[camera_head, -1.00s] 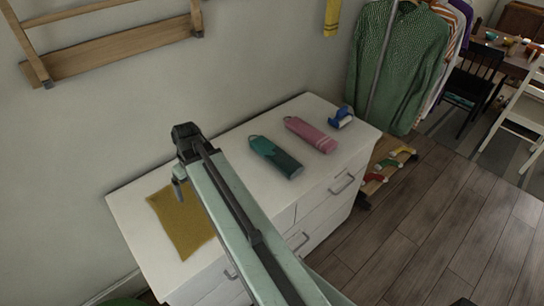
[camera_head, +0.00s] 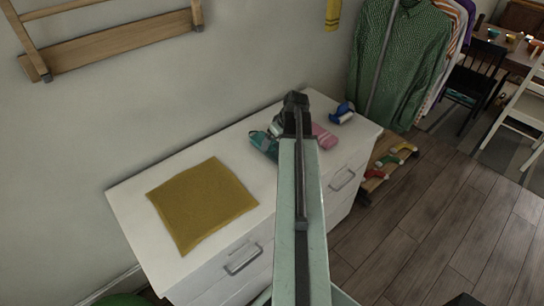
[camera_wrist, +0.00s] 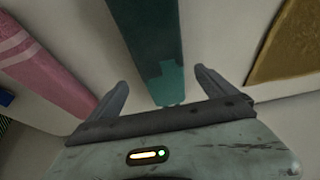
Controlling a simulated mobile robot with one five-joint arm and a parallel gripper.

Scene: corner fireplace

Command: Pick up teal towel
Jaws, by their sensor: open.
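The teal towel (camera_head: 263,143) lies folded flat on the white dresser top, partly hidden behind my arm in the head view. In the wrist view the teal towel (camera_wrist: 154,45) runs down from the top edge, and its lower end lies between my open fingers. My gripper (camera_wrist: 160,88) is open with nothing held, one finger on each side of the towel in that view. In the head view my gripper (camera_head: 292,120) is over the towel area, its fingers mostly hidden. I cannot tell the height between fingers and towel.
A pink towel (camera_head: 325,138) lies beside the teal one and also shows in the wrist view (camera_wrist: 38,62). A mustard cloth (camera_head: 202,203) lies on the left of the white dresser (camera_head: 140,203). A blue item (camera_head: 343,113) sits at the dresser's right end. The wall stands behind.

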